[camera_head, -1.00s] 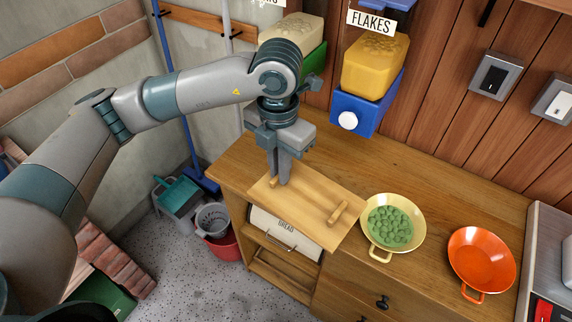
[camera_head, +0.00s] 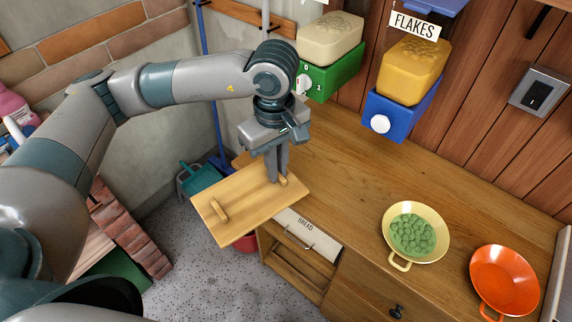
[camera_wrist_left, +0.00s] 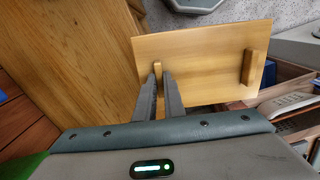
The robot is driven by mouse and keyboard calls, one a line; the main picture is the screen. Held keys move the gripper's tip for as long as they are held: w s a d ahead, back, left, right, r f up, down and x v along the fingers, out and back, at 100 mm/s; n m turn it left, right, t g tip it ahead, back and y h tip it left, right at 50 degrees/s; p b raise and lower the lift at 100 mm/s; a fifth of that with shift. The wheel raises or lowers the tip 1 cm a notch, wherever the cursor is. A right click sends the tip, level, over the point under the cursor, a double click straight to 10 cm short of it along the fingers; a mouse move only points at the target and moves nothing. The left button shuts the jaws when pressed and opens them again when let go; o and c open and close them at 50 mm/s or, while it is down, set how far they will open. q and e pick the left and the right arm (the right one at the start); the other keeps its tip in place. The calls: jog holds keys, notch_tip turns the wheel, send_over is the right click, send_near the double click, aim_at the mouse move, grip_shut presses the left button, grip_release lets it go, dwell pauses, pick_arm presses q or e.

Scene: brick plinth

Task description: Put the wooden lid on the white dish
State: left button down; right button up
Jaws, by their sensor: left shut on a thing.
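The wooden lid (camera_head: 244,207) is a flat rectangular board with two bar handles. My left gripper (camera_head: 277,180) points down and is shut on the handle at the lid's right end. The lid is held level or nearly so, off the counter's left end, partly over the floor. In the left wrist view, the lid (camera_wrist_left: 210,62) extends to the right from the fingers (camera_wrist_left: 158,72), its free handle near the far end. I cannot make out a white dish in either view. My right gripper is not in view.
The wooden counter (camera_head: 340,170) carries a yellow pan (camera_head: 441,224) of green pieces and an orange pan (camera_head: 504,280). Blue (camera_head: 392,112) and green (camera_head: 335,72) dispensers hang behind. A brick plinth (camera_head: 120,225) stands at left; the speckled floor (camera_head: 195,275) between is open.

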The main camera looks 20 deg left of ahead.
aim_at(262, 179)
pick_arm(q)
jog(key=m, duration=0.2)
jog(key=a+m, duration=0.1)
jog(key=m, duration=0.1)
jog(key=s+a+m, duration=0.1)
jog(key=m, duration=0.2)
jog(key=shift+f, duration=0.15)
jog(key=m, duration=0.3)
jog(key=a+m, duration=0.1)
jog(key=shift+s+a, duration=0.1)
jog(key=shift+s, duration=0.15)
jog(key=shift+f, duration=0.1)
